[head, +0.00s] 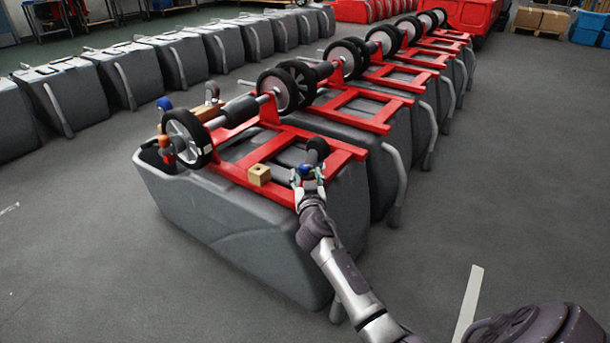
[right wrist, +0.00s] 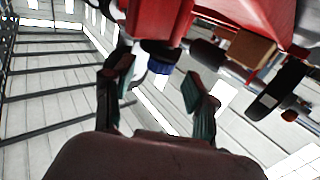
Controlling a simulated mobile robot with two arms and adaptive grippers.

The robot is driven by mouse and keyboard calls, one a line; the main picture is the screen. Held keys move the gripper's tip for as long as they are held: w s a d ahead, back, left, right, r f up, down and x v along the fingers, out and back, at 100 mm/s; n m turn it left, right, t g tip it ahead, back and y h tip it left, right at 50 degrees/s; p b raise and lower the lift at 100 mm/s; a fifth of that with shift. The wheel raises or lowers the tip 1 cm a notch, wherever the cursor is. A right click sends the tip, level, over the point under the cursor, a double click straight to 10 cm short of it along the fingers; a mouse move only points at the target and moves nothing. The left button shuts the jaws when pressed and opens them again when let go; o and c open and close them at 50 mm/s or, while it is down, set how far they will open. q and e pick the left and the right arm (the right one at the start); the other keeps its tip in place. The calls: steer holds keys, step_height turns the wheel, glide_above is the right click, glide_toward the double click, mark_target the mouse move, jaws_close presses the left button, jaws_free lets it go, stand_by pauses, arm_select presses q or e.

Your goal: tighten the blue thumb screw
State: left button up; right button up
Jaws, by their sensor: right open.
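The blue thumb screw (head: 304,168) is at the front bar of the nearest red frame (head: 265,150), close to a dark roller. My right gripper (head: 308,180) is at it, reaching in from the lower right, and partly hides it. In the right wrist view the blue screw head (right wrist: 160,66) sits under a dark part, between the two fingertips and toward the left one. My right gripper (right wrist: 158,78) is open there, with a visible gap on the right side of the screw. Contact with the left finger cannot be told. My left gripper is not in view.
A wooden block (head: 259,174) stands on the frame left of my gripper. Similar tanks stand close behind. The grey floor (head: 480,200) to the right is mostly clear.

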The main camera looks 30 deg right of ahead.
steer(key=shift+x, duration=1.05)
